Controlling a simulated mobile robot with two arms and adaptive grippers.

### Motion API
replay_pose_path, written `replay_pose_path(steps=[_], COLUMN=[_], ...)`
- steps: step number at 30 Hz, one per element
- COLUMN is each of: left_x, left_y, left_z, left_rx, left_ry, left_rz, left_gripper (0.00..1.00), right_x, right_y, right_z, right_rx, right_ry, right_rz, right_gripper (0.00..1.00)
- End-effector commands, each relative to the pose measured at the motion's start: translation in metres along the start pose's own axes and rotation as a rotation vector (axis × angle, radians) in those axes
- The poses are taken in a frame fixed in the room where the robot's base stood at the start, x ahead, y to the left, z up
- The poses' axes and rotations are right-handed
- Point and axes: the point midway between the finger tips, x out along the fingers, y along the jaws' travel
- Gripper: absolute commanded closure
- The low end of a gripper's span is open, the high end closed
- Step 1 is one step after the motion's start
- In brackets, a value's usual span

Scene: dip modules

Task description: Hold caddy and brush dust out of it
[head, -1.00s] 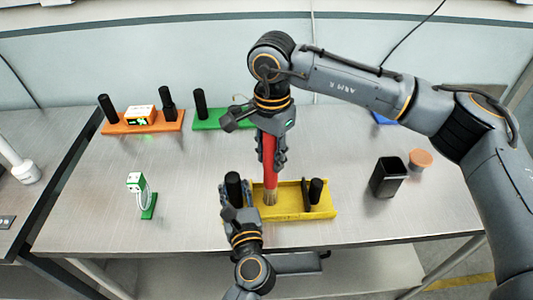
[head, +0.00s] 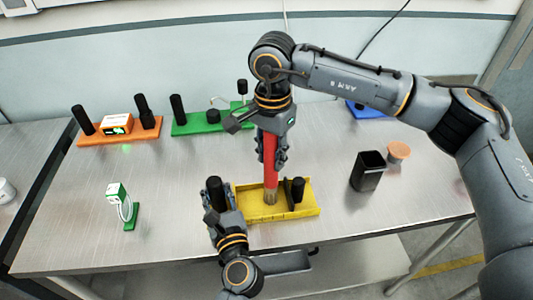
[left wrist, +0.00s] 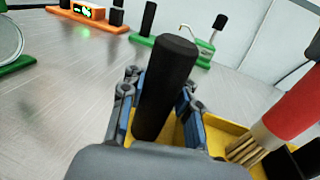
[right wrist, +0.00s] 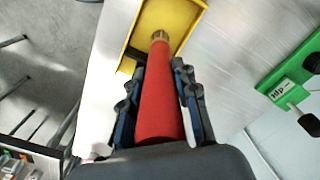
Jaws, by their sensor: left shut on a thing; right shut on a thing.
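The yellow caddy (head: 310,209) lies near the table's front edge, with black posts at its left and right ends. My left gripper (head: 220,203) is shut on the caddy's left black post, which also fills the middle of the left wrist view (left wrist: 167,85). My right gripper (head: 273,150) is shut on the red brush handle (head: 270,155) and holds the brush upright. Its bristles (head: 270,196) are down inside the caddy, seen also in the right wrist view (right wrist: 160,36). I cannot make out any dust.
An orange module (head: 120,137) and a green module (head: 200,124) with black posts stand at the back. A small green stand (head: 131,216) is at the left. A black cup (head: 367,172) and a round orange-topped piece (head: 398,152) stand at the right. A blue module (head: 368,110) is behind my right arm.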

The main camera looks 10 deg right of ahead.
Motion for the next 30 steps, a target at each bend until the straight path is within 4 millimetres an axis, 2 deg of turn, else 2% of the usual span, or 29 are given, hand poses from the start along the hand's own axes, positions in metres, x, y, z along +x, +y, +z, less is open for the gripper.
replay_pose_path(steps=[6,17,30], left_x=[0.0,0.0,0.0], left_y=[0.0,0.0,0.0], left_z=[0.0,0.0,0.0], left_rx=[0.0,0.0,0.0], left_ry=[0.0,0.0,0.0], left_rz=[0.001,0.001,0.001], left_gripper=[1.0,1.0,1.0], right_x=[0.001,-0.002,-0.045], right_y=[0.01,0.01,0.01], right_z=[-0.01,-0.011,-0.011], right_rx=[0.001,0.001,0.0], right_ry=[0.0,0.001,0.002], right_rz=[0.002,0.002,-0.001], right_gripper=[1.0,1.0,1.0])
